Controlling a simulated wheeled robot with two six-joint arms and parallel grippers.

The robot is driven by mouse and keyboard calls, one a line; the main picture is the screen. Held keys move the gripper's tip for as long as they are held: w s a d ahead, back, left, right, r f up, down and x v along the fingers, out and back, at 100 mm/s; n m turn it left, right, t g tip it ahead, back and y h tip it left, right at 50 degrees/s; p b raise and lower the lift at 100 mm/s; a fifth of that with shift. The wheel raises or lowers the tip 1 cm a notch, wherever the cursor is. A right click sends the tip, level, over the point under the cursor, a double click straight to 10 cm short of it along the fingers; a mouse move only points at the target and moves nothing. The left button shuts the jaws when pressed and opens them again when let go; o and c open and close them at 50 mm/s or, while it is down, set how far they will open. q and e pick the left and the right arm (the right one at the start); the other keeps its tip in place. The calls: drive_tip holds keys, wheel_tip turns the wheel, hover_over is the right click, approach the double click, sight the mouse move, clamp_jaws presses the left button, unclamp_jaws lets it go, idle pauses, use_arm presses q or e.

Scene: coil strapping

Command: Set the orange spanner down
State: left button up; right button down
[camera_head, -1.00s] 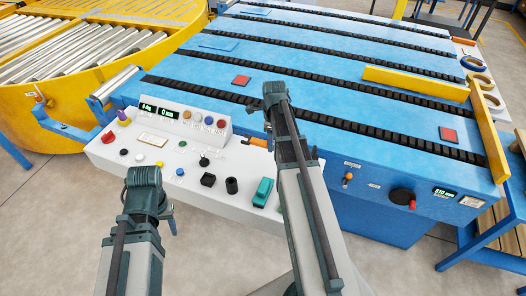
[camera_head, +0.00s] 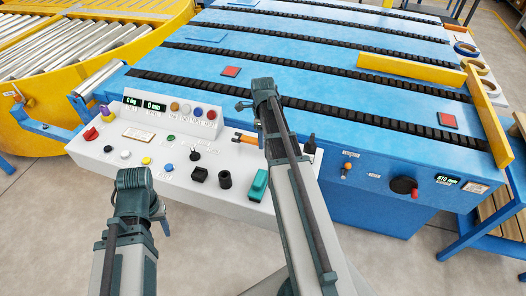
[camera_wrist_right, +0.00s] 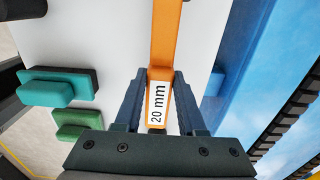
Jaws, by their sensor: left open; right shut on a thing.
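The orange spanner (camera_wrist_right: 165,40) carries a white "20 mm" label and lies between the two dark fingers of my right gripper (camera_wrist_right: 160,80), which is shut on it. In the head view its orange end (camera_head: 245,139) shows just left of my right arm, over the back right of the white control desk (camera_head: 225,162); the arm hides the rest. I cannot tell whether the spanner touches the desk. My left gripper (camera_head: 164,222) is mostly hidden behind its own wrist, at the desk's front edge; it is open.
The desk holds several buttons, black knobs (camera_head: 199,174) and a teal block (camera_head: 259,185). A blue strapping bed (camera_head: 330,100) with black chain strips lies behind, with yellow rails (camera_head: 411,69) at right. A yellow roller turntable (camera_head: 50,95) stands at left.

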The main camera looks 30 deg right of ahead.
wheel_tip(320, 180, down, 4)
drive_tip(key=b, duration=0.3)
drive_tip(key=shift+r+b, duration=0.2)
drive_tip(key=shift+b, duration=0.1)
drive_tip(key=shift+f, duration=0.25)
drive_tip(key=c, duration=0.5)
unclamp_jaws()
drive_tip(key=shift+r, duration=0.1)
drive_tip(key=shift+r, duration=0.15)
wheel_tip(320, 180, up, 12)
drive_tip(key=p, duration=1.2)
